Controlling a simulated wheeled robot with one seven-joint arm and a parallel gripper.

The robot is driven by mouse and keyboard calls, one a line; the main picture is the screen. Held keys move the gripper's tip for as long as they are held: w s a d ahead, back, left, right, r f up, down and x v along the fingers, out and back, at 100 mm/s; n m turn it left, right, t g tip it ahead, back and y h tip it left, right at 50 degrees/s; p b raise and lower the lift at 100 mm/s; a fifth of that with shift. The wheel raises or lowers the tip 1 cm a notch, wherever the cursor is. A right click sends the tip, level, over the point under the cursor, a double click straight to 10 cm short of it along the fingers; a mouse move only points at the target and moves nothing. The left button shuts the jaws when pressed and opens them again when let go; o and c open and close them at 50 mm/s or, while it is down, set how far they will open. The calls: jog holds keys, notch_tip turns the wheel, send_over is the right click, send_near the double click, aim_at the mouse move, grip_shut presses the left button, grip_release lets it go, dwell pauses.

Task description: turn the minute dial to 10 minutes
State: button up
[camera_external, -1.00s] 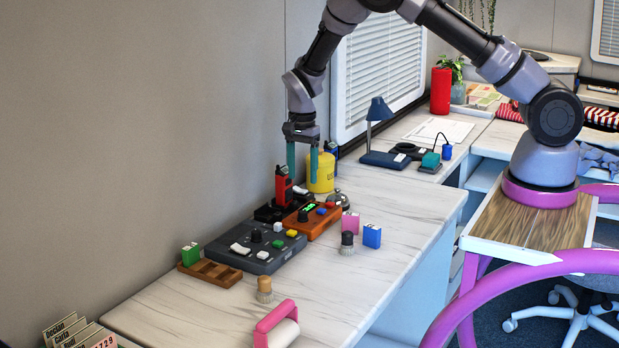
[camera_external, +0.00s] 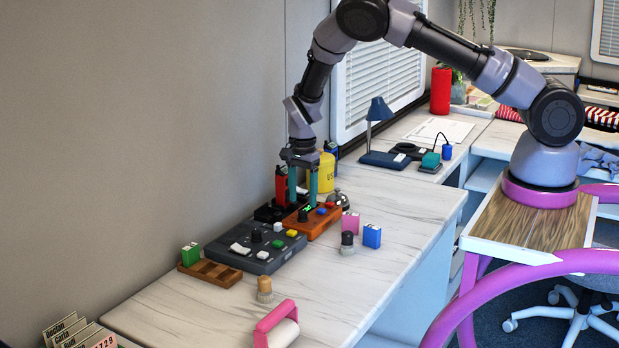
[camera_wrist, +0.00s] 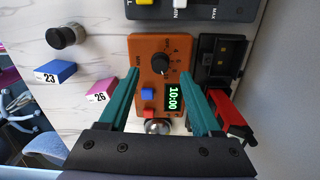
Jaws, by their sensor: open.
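The orange timer box (camera_external: 325,222) stands on the desk. It also shows in the wrist view (camera_wrist: 143,55), with a black minute dial (camera_wrist: 160,63), a blue button and a red button. Its green display (camera_wrist: 173,97) reads 10:00, seen sideways. In the external view the dial (camera_external: 303,215) is small and lies just below the fingertips. My gripper (camera_external: 303,203) points down over the box, open. In the wrist view its teal fingers (camera_wrist: 160,74) lie on either side of the dial, apart from it. Their exact height above the box is hard to tell.
A dark grey control panel (camera_external: 238,258) with sliders and buttons adjoins the timer. A red handheld radio (camera_external: 281,185) stands close behind the fingers, by a black charger (camera_wrist: 220,60). A yellow canister (camera_external: 326,174) and a bell (camera_external: 340,199) are near.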

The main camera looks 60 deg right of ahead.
aim_at(303, 213)
jog(key=shift+f, duration=2.1)
grip_shut()
jog(key=shift+n, duration=0.5)
grip_release()
notch_tip(303, 213, up, 11)
